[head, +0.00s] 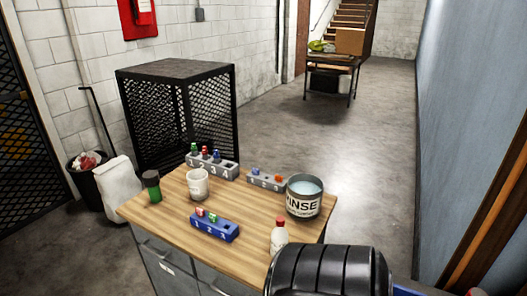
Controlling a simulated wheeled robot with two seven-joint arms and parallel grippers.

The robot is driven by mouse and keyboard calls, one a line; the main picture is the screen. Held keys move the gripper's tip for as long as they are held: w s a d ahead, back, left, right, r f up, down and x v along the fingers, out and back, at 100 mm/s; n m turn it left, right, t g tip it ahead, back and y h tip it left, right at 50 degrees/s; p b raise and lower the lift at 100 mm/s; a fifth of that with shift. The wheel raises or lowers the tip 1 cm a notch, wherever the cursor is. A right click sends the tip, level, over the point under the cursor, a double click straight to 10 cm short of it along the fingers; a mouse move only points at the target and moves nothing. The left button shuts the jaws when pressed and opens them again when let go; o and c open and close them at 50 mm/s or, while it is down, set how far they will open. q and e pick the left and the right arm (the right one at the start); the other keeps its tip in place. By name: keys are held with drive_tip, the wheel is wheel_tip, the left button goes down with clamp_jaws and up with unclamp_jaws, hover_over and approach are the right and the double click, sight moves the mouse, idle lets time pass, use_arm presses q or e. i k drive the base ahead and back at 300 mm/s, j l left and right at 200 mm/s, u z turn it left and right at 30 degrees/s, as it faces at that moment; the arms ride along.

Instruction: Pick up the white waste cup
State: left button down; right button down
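A white cup (197,184) stands upright on the wooden top of the cabinet (170,217), left of its middle. No label can be read on it at this size. Neither of my grippers can be made out in the head view. Nothing is touching the cup.
Around the cup are a dark-capped green jar (153,187), a grey numbered rack (213,169), a blue rack (214,229), another grey rack (266,180), a rinse tub (304,203) and a white bottle (279,238). A black ribbed cylinder (328,272) covers the near right corner.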

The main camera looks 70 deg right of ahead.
sight(199, 185)
drive_tip(key=z, duration=1.75)
drive_tip(key=i+j, duration=0.05)
drive_tip(key=j, duration=0.05)
